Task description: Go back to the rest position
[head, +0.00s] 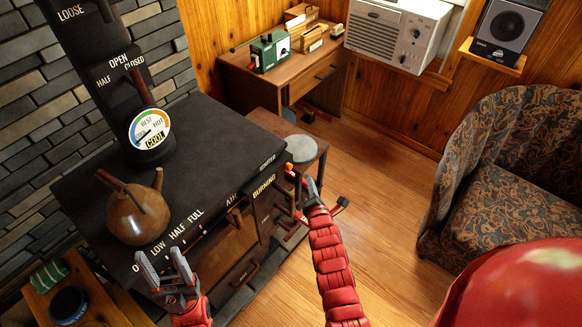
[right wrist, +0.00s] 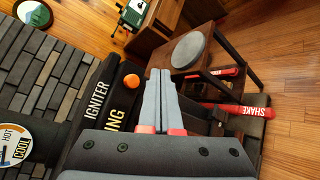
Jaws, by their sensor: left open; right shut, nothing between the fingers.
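My left gripper (head: 160,257) is in the lower left of the head view, its two grey fingers apart and empty, at the front edge of the black stove (head: 205,150). My right gripper (head: 305,183) is at the stove's right front corner, pointing away from me. In the right wrist view its fingers (right wrist: 160,90) are together with nothing between them. An orange knob (right wrist: 131,81) beside the IGNITER label is just left of the fingers, apart from them in the picture; it also shows in the head view (head: 288,168).
A brown kettle (head: 138,214) stands on the stove near my left gripper. A patterned armchair (head: 510,175) is at right, a desk (head: 290,85) behind. Open wooden floor (head: 375,195) lies between stove and armchair.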

